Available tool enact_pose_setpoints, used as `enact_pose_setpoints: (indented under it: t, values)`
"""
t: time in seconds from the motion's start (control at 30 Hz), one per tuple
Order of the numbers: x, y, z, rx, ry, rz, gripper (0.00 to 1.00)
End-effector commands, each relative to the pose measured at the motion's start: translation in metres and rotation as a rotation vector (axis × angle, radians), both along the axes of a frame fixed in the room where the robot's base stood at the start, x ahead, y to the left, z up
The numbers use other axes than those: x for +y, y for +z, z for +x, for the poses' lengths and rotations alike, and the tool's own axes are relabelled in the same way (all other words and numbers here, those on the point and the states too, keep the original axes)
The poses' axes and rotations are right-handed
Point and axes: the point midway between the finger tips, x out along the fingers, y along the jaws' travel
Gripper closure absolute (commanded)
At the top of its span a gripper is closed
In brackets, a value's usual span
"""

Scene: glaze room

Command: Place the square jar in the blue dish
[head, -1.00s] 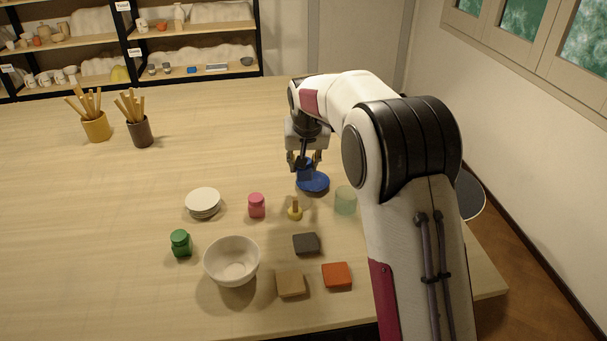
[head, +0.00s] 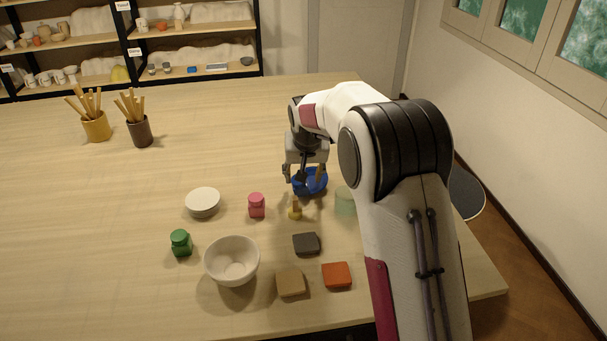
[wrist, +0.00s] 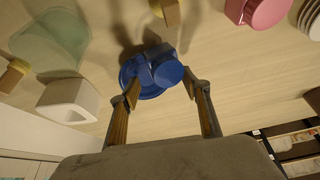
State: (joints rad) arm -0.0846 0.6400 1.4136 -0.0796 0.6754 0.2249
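The square jar (wrist: 167,73) is blue with a round lid. In the wrist view it stands over the blue dish (wrist: 150,92) and looks to be inside its rim; blue on blue makes the contact hard to see. The dish also shows in the head view (head: 311,191), partly hidden by my gripper. My gripper (head: 303,176) is low over the dish. In the wrist view its two fingers (wrist: 161,88) are spread on either side of the jar, with a visible gap on the left; the right fingertip is close to the lid.
A pale green glass (head: 344,201) stands right of the dish, partly behind my arm. A small yellow stamp-like piece (head: 295,212) and a pink jar (head: 257,206) are in front. A white bowl (head: 232,262), green jar (head: 181,243) and square tiles lie nearer.

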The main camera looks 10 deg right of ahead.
Motion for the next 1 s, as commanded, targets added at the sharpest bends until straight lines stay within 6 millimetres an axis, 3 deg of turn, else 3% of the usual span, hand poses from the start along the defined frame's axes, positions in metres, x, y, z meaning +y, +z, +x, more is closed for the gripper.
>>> enact_pose_setpoints:
  t: [0.57, 1.0]
  values:
    - [0.000, 0.010, -0.003, -0.002, 0.000, 0.000, 0.54]
    - [0.001, 0.060, -0.025, -0.002, 0.000, 0.000, 0.54]
